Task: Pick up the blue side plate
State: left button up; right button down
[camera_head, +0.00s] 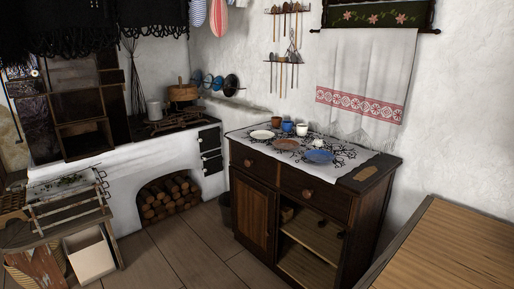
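The blue side plate (318,156) lies on the patterned cloth on top of the dark wooden cabinet (262,200), toward the right of the dishes there. A brown plate (286,144) and a white plate (262,134) lie to its left. Neither of my grippers shows in the head view, and nothing touches the blue plate.
A brown cup (276,122), a blue cup (287,126) and a white cup (302,129) stand behind the plates. A towel (362,85) hangs above. A wooden table (450,250) is at the lower right. Floor (190,255) is clear before the cabinet.

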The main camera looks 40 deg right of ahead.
aim_at(317, 156)
jog(key=i+z, duration=0.25)
jog(key=i, duration=0.3)
jog(key=i+z, duration=0.3)
jog(key=i, duration=0.25)
jog(key=i+j+z, duration=0.25)
jog(key=i, duration=0.3)
jog(key=i+j+z, duration=0.3)
jog(key=i, duration=0.2)
